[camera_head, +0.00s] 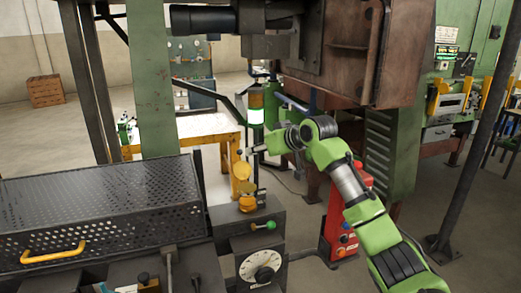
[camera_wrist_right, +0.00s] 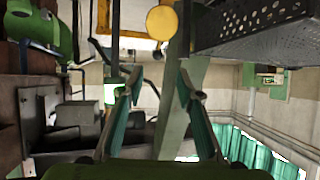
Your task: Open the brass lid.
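A round brass-yellow disc (camera_head: 242,171), which looks like the brass lid, is at the post above the grey control box. More brass-coloured parts (camera_head: 247,203) are just below it, down to the box top; I cannot tell how they join. A round brass-yellow disc (camera_wrist_right: 162,22) also shows at the top of the right wrist view. My right gripper (camera_head: 250,151) is just above the brass parts in the head view, apart from the disc. In the wrist view its two fingers (camera_wrist_right: 155,80) are spread with nothing between them. My left gripper is in neither view.
The control box (camera_head: 262,222) carries a green-knobbed lever (camera_head: 265,226) and a white dial (camera_head: 260,266). A lit signal lamp (camera_head: 256,116) stands behind my gripper. A perforated cover (camera_head: 95,205) with a yellow handle is at left. A red box (camera_head: 341,225) stands on the floor.

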